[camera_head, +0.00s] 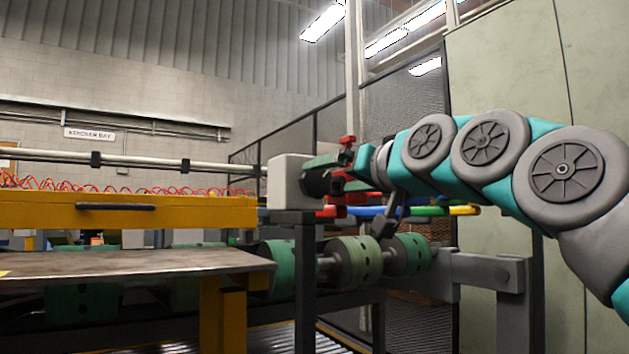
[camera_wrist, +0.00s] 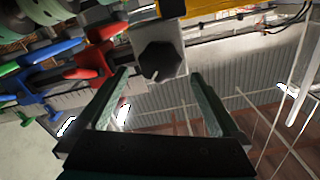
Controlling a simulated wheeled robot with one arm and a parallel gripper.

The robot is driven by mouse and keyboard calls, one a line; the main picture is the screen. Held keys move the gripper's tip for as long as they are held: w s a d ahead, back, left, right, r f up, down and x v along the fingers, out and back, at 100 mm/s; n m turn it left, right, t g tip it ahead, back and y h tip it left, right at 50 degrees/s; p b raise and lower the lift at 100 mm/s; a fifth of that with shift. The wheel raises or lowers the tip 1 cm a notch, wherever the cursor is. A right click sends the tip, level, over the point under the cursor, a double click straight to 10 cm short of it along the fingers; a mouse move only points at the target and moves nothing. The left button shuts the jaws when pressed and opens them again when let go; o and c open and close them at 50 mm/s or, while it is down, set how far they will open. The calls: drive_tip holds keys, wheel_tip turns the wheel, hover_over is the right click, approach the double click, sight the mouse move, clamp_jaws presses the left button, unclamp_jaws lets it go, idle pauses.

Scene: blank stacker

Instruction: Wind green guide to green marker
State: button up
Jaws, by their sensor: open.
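My gripper (camera_wrist: 160,76) is open, its two fingers pointing at a black knob (camera_wrist: 161,62) with a pale pointer line. The knob shows between the fingertips with a gap on each side; its depth between them is unclear. It sits on a grey box (camera_wrist: 171,28), which also shows in the head view (camera_head: 284,182), where my gripper (camera_head: 334,172) is at the box's right side. A green guide (camera_head: 428,211) is to the right of a blue one (camera_head: 372,211). A green piece shows at the lower left of the wrist view (camera_wrist: 27,118). I cannot pick out a green marker.
Red parts (camera_wrist: 92,62) lie close left of the fingers in the wrist view, beside a pale scale strip (camera_wrist: 68,99). A yellow guide (camera_head: 464,210) is farther right. Green rollers (camera_head: 354,263) run below the box. A yellow beam (camera_head: 130,212) and metal table (camera_head: 120,262) are left.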

sight(320, 180)
drive_tip(key=x, duration=0.6)
drive_tip(key=shift+w+a+p, duration=0.15)
drive_tip(key=shift+a+p, duration=0.05)
drive_tip(key=shift+p, duration=0.1)
drive_tip(key=shift+c, duration=0.2)
drive_tip(key=c, duration=1.2)
drive_tip(key=shift+f+n, duration=0.1)
drive_tip(key=shift+n, duration=0.2)
